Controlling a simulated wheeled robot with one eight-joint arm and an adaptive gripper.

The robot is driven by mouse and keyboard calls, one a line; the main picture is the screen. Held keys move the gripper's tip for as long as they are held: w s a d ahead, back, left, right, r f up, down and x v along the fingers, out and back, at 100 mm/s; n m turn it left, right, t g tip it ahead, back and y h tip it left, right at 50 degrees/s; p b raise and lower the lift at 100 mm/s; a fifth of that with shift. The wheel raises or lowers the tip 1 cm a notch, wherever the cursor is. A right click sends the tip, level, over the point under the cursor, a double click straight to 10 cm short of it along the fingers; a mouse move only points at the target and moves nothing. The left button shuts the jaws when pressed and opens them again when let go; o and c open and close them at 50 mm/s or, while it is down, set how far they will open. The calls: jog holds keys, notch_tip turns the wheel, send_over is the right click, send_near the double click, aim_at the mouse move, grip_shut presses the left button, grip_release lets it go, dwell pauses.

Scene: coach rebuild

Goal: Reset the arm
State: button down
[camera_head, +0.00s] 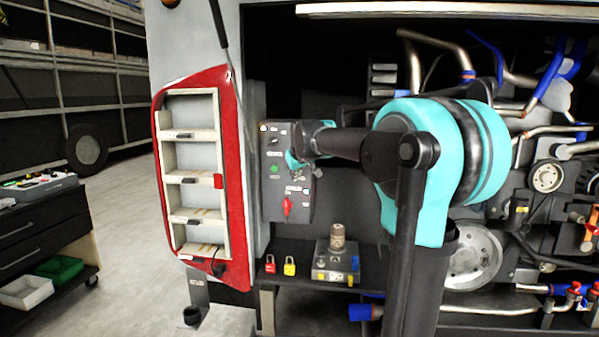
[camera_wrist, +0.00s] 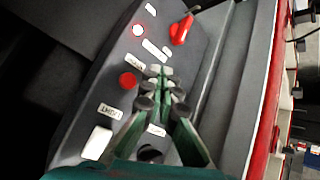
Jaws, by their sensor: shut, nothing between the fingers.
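My arm reaches across the head view from the right to a dark control panel (camera_head: 272,205). My gripper (camera_head: 297,168) is in front of the panel, partly hidden by my own wrist. In the wrist view my gripper (camera_wrist: 163,85) is shut and empty, its green fingers together over the panel (camera_wrist: 85,120). Whether the fingertips touch the panel I cannot tell. The panel carries a red rotary handle (camera_head: 286,207), which also shows in the wrist view (camera_wrist: 181,29), a green lamp (camera_head: 274,169), a red round button (camera_wrist: 128,80) and several white labels.
A red-edged open hatch door (camera_head: 239,190) stands left of the panel. Below, a shelf holds a red padlock (camera_head: 270,265), a yellow padlock (camera_head: 289,266) and a metal block (camera_head: 337,260). Engine pipes and pulleys crowd the right. The floor (camera_head: 130,240) at left is clear beside a tool cart (camera_head: 35,228).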

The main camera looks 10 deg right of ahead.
dwell(0.3)
jog(key=s+d+f+m+g, duration=0.2)
jog(key=s+f, duration=1.5)
jog(key=s, duration=0.2)
jog(key=s+d+f+m+g, duration=0.1)
jog(key=s+d+f+g, duration=0.1)
jog(key=s+f, duration=1.5)
jog(key=s+g, duration=0.1)
jog(key=s, duration=0.2)
jog(key=shift+s+d+f+m, duration=0.2)
jog(key=shift+s+m, duration=0.1)
jog(key=shift+m, duration=0.1)
jog(key=c, duration=2.2)
grip_release()
